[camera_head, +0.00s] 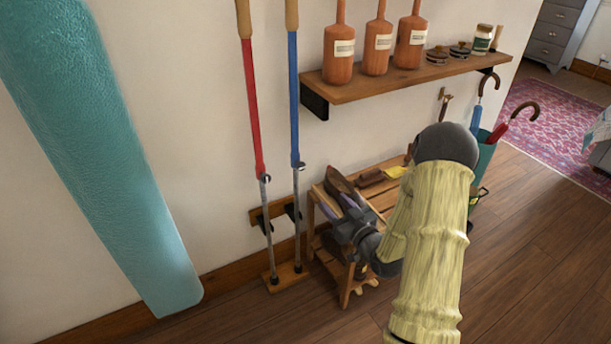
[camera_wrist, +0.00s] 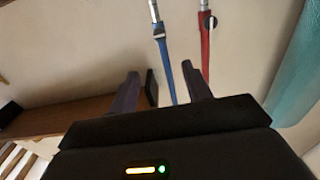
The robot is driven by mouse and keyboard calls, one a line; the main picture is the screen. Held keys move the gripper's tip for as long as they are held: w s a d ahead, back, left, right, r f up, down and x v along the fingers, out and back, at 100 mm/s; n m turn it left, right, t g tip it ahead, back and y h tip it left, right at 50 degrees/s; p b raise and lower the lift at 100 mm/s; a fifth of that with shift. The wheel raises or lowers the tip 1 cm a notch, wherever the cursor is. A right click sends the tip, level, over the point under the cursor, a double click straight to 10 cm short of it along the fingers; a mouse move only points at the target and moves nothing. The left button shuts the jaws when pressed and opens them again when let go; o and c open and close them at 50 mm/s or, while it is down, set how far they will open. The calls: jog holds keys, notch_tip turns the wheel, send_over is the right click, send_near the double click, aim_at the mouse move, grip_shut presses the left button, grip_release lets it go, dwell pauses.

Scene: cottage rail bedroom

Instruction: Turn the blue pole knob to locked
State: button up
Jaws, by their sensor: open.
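The blue pole (camera_head: 293,100) stands upright by the wall, with a grey lower tube and a small clamp knob (camera_head: 299,166) at the joint. It also shows in the wrist view (camera_wrist: 170,80), with its knob (camera_wrist: 158,33) near the top. I cannot read the knob's setting. My gripper (camera_head: 335,198) is open and empty, right of the pole's lower tube and below knob height. In the wrist view my gripper (camera_wrist: 160,82) has the blue pole between its fingers in the picture; the knob lies beyond the fingertips.
A red pole (camera_head: 250,100) stands close left of the blue one. A shelf (camera_head: 370,90) with bottles juts out above right. A slatted wooden bench (camera_head: 390,190) is under my gripper. A long teal panel (camera_head: 110,160) is at left; an umbrella stand (camera_head: 483,165) at right.

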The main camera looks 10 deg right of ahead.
aim_at(302, 167)
jog(key=shift+w, duration=0.1)
jog(key=b+x, duration=0.2)
jog(key=x, duration=1.5)
jog(key=shift+w, duration=0.15)
jog(key=shift+c, duration=0.4)
jog(key=c, duration=0.9)
